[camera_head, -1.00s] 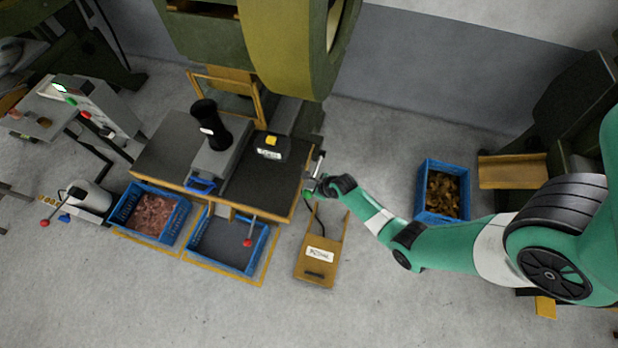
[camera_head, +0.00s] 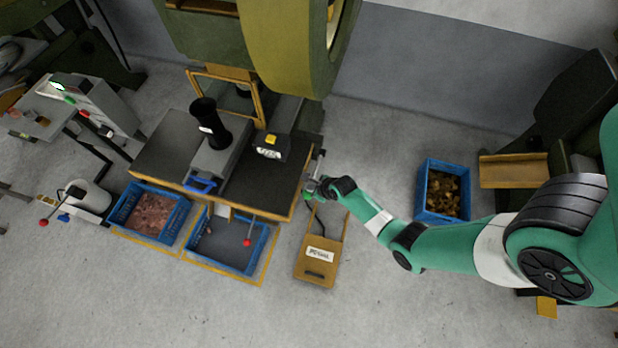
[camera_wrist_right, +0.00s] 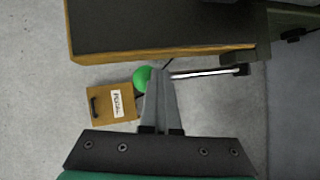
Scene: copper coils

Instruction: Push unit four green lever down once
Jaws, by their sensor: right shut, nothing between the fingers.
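The green lever's round knob (camera_wrist_right: 142,76) shows in the right wrist view, just left of my fingertips and partly hidden by them. Its metal rod (camera_wrist_right: 210,73) runs right to a mount at the corner of the bench (camera_wrist_right: 160,48). In the head view the rod (camera_head: 320,163) stands at the bench's right edge. My right gripper (camera_wrist_right: 160,72) is shut and empty, right at the knob; I cannot tell whether it touches. In the head view my right gripper (camera_head: 311,189) is small beside the bench's front right corner. My left gripper is not in view.
A wooden pedal box (camera_head: 316,262) stands on the floor below the lever. Two blue crates, one with copper-coloured pieces (camera_head: 183,205) and one mostly empty (camera_head: 263,243), stand before the bench. A red-knobbed lever (camera_head: 248,242) hangs over the latter. Another blue crate (camera_head: 422,205) stands right.

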